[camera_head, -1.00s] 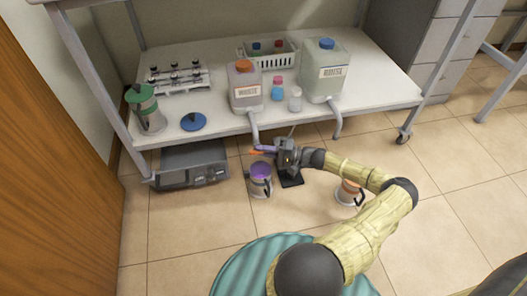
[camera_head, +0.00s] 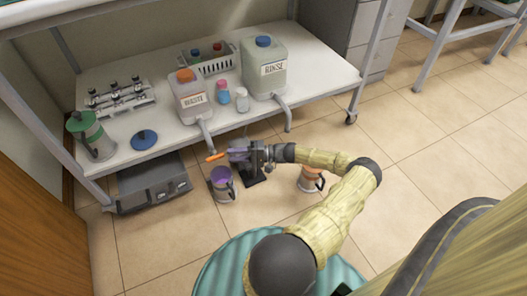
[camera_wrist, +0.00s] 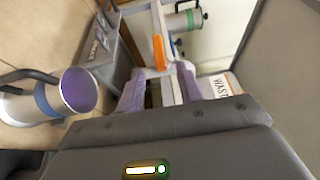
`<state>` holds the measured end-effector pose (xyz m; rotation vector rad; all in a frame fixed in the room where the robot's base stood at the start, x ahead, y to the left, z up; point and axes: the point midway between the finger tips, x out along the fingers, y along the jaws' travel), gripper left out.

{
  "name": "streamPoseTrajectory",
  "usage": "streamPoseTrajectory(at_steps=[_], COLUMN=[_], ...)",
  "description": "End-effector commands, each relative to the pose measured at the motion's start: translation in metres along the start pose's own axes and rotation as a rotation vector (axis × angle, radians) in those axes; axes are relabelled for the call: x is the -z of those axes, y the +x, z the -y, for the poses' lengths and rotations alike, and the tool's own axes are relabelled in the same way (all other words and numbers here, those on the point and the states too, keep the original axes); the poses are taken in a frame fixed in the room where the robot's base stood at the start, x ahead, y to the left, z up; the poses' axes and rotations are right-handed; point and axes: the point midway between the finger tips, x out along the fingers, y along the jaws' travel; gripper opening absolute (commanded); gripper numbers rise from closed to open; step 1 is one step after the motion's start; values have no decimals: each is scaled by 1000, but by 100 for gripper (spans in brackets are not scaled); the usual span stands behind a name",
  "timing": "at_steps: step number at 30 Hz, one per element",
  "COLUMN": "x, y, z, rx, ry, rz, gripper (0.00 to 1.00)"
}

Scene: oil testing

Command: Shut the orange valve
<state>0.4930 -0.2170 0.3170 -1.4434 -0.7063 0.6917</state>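The orange valve handle (camera_head: 215,156) shows just below the spout of the WASTE jug (camera_head: 190,98), at the table's front edge. In the wrist view the orange handle (camera_wrist: 160,52) stands just beyond the fingertips, roughly in line with the gap between them. My gripper (camera_head: 232,152) is immediately right of the handle in the head view. Its two purple fingers (camera_wrist: 160,76) are apart in the wrist view, with pale parts visible between them. I cannot tell whether a finger touches the handle.
The RINSE jug (camera_head: 264,68) with its own spout stands right of the WASTE jug. A purple-topped jug (camera_head: 222,184) is on the floor below my gripper, and an orange-topped one (camera_head: 311,178) is farther right. A grey device (camera_head: 152,184) sits under the table (camera_head: 325,78).

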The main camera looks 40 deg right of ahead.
Motion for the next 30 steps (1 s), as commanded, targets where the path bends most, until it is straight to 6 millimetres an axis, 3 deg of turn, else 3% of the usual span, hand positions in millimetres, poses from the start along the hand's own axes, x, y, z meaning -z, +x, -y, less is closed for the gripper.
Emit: streamPoseTrajectory(at_steps=[15, 21, 30], x=[1, 1, 1], y=[-101, -116, -116], z=[1, 0, 0], rx=[-2, 0, 0], ry=[0, -1, -1], rz=[-3, -2, -1], gripper=[36, 36, 36])
